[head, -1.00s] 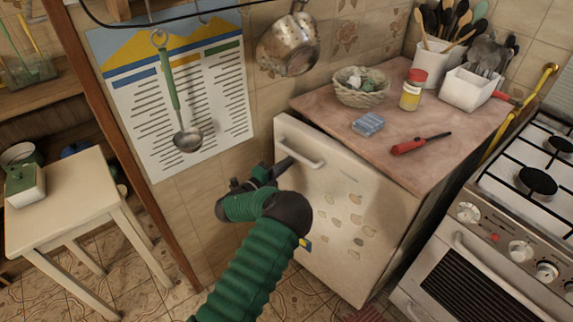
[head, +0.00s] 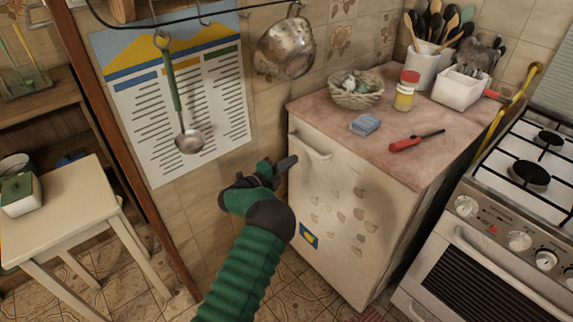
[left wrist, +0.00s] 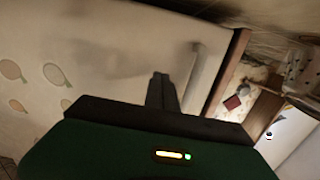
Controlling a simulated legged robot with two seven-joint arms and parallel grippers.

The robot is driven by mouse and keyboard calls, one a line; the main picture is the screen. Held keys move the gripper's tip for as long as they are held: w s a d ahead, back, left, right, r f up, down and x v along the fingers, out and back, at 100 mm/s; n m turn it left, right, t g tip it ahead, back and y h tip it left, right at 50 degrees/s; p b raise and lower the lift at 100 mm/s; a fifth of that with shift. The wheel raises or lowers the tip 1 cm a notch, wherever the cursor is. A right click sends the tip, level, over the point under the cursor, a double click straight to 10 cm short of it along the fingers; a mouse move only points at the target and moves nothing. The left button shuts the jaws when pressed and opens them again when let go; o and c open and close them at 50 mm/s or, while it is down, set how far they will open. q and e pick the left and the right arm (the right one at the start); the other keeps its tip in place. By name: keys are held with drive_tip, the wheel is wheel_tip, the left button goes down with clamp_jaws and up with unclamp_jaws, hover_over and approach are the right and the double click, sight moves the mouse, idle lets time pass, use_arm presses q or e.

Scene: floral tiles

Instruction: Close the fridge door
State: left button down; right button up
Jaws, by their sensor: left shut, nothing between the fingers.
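The fridge (head: 340,215) is a low off-white unit with worn patches, under a pinkish worktop. Its door now lies about flush beneath the worktop edge, with no clear gap showing. The pale bar handle (head: 311,147) is at the door's upper left, and it also shows in the left wrist view (left wrist: 205,72). My left gripper (head: 286,163) is shut and empty, beside the door's left edge just below the handle. In the left wrist view its dark fingers (left wrist: 161,92) point at the door face (left wrist: 90,50). I cannot tell whether they touch it. My right gripper is not in view.
A white stove (head: 500,240) stands to the right of the fridge. A basket (head: 356,97), a jar, a blue sponge and a red lighter (head: 415,140) lie on the worktop (head: 385,165). A cream stool (head: 70,205) stands at the left. Tiled floor is free between.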

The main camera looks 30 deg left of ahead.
use_arm(q)
drive_tip(key=a+p+v, duration=0.1)
drive_tip(key=p+v, duration=0.1)
drive_tip(key=v, duration=0.7)
drive_tip(key=shift+f, duration=0.15)
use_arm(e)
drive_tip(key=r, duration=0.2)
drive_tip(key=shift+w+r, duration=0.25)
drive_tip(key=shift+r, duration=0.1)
use_arm(q)
drive_tip(key=shift+s, duration=0.15)
